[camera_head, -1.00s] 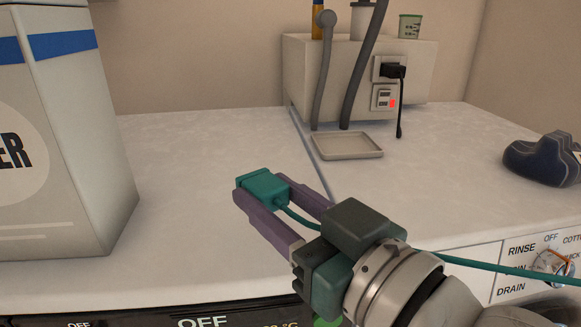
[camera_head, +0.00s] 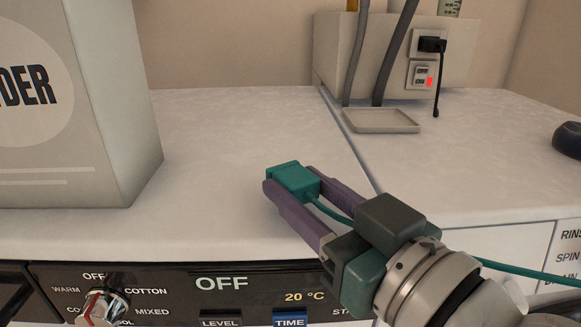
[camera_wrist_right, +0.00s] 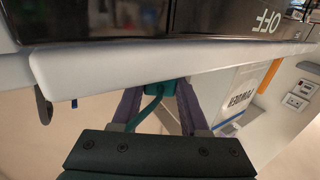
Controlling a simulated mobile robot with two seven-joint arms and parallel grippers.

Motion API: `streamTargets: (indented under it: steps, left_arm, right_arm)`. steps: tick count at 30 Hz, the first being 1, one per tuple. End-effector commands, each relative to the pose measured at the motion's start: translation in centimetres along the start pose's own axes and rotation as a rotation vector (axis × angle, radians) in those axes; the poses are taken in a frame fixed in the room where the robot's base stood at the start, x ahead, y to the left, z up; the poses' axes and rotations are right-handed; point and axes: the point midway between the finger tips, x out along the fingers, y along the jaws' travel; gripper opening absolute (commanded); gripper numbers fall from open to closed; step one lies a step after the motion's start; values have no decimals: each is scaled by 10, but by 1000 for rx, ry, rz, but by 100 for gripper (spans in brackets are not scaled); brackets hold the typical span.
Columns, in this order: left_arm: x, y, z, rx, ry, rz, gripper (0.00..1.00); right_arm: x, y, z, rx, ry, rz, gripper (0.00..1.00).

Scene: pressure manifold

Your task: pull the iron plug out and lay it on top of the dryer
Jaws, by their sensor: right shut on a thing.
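A teal plug (camera_head: 293,181) with a teal cord, which looks like the iron plug, is held between the purple fingers of my right gripper (camera_head: 305,190). The plug also shows in the right wrist view (camera_wrist_right: 160,88). The gripper is over the front part of the left machine's white top (camera_head: 225,150). This machine, with its drying-type panel (camera_head: 215,292), appears to be the dryer. I cannot tell whether the plug touches the top. The cord runs right, past my wrist. A dark blue object (camera_head: 568,140), perhaps the iron, is cut off at the right edge. My left gripper is not in view.
A powder box (camera_head: 130,130) stands on the left. A shallow grey tray (camera_head: 382,121) lies at the back, before a wall unit with hoses and a socket (camera_head: 423,60) holding a black plug. A seam (camera_head: 345,140) divides the two machine tops. The middle of the left top is clear.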

Motion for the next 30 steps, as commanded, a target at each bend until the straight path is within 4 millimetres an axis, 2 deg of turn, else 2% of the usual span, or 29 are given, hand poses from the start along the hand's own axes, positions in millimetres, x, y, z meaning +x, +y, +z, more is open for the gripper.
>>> streamTargets:
  steps: [24,25,30]
  left_arm:
    - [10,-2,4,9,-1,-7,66]
    - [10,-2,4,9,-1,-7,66]
    - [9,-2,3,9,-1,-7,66]
  right_arm:
    - [0,0,14,-1,0,0,0]
    - [0,0,14,-1,1,0,45]
    - [0,0,13,-1,0,0,64]
